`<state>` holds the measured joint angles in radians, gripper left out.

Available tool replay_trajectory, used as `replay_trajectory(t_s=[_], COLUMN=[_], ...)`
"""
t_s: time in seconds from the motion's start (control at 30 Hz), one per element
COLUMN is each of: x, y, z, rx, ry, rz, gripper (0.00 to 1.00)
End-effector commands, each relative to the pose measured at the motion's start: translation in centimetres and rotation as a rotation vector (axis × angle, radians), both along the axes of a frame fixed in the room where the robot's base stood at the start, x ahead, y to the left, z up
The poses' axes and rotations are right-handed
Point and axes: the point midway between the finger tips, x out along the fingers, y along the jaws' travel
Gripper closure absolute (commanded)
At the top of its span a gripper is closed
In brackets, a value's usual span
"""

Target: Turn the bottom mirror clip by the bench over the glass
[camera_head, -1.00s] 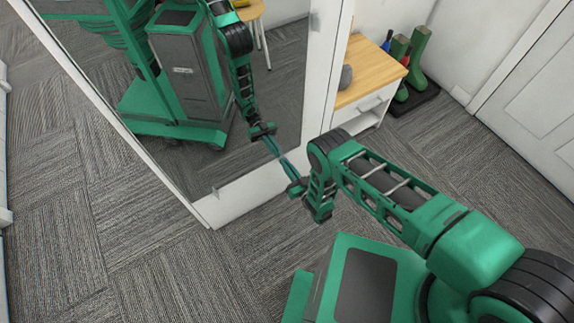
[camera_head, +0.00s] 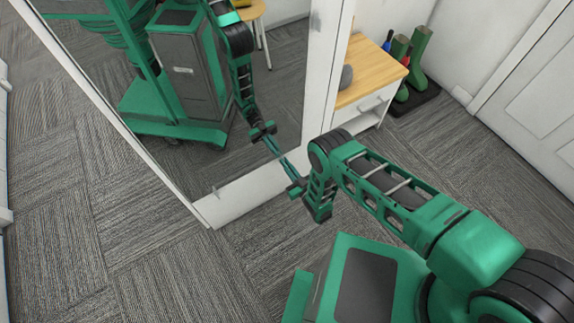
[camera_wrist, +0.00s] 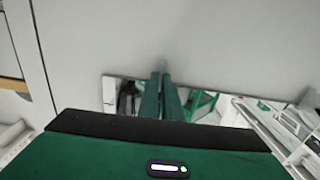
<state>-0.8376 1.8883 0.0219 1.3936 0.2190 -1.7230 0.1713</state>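The tall mirror (camera_head: 205,165) leans in a white frame, its glass reflecting my green body and arm. My gripper (camera_head: 281,161) is at the mirror's lower edge, towards the bench side, with its fingers pointing at the glass and meeting their reflection. In the wrist view my gripper (camera_wrist: 161,76) shows two green fingers close together, with a narrow gap, tips at the border of glass and white frame. A faint small grey shape shows at the tips; I cannot tell whether it is the clip or whether it is gripped. Another small clip (camera_head: 214,190) shows at the bottom left.
The bench (camera_head: 372,72) with a wooden top and a drawer stands right of the mirror, a grey round object (camera_head: 346,77) on it. Green boots (camera_head: 417,60) stand on a dark tray behind. Grey carpet (camera_head: 130,240) is clear at the front left.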

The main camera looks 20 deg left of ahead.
Motion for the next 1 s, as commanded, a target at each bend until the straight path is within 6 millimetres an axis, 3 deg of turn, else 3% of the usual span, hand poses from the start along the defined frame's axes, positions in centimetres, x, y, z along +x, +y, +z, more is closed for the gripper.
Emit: replay_trajectory(t_s=[0.03, 0.1, 0.13, 0.57, 1.0], x=[-0.2, -0.2, -0.1, -0.8, -5.8], y=[-0.1, -0.1, -0.1, -0.9, -6.7], z=[-0.3, -0.2, -0.2, -0.2, -0.3], rx=[-0.005, -0.005, -0.005, -0.002, -0.005], ry=[0.003, 0.003, 0.003, 0.003, 0.005], rz=[0.000, 0.000, 0.000, 0.000, 0.000], gripper=[1.00, 0.79, 0.77, 0.77, 0.77])
